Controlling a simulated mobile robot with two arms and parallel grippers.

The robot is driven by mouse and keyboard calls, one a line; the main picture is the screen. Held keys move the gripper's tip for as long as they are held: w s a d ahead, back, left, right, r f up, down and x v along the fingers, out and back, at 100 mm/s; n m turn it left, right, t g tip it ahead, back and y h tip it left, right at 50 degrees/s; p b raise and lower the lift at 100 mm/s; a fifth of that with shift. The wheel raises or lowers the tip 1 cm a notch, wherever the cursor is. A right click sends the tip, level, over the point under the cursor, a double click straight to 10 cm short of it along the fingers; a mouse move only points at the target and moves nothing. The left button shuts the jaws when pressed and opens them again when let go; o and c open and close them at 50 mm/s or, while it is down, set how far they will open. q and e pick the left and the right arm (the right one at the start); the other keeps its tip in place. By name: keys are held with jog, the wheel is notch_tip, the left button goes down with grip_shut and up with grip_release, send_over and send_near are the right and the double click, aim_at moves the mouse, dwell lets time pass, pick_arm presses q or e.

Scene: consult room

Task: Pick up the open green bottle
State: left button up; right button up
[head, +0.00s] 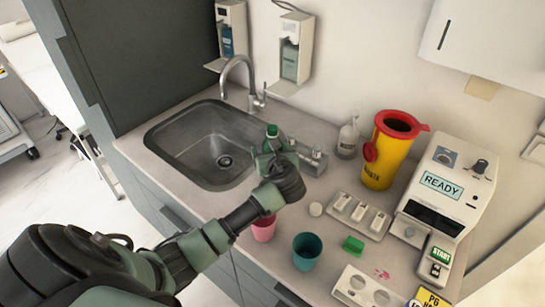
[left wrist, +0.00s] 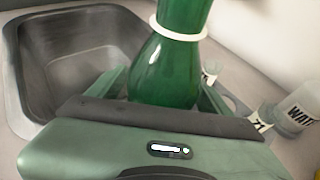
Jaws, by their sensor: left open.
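The green bottle (head: 271,131) stands upright on the counter just right of the sink in the head view. In the left wrist view the bottle (left wrist: 170,65) is translucent green with a white ring around its neck; its mouth is out of frame there, and I cannot tell whether it is capped. My left gripper (head: 272,158) is at the bottle, with its fingers open on either side. In the left wrist view the gripper's (left wrist: 160,92) palm hides the bottle's base, and I cannot tell whether either finger touches it. My right gripper is in neither view.
A metal sink (head: 205,145) lies left of the bottle. A small rack (head: 312,160) stands close on its right. Nearby are a clear bottle (head: 348,138), yellow sharps bin (head: 381,158), pink cup (head: 263,230), teal cup (head: 306,252), cassette tray (head: 359,216) and white analyser (head: 445,195).

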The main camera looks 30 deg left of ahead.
pick_arm(q)
jog(key=shift+s, duration=0.1)
jog(key=c, duration=1.5)
jog(key=shift+c, duration=0.5)
jog(key=shift+r, duration=0.15)
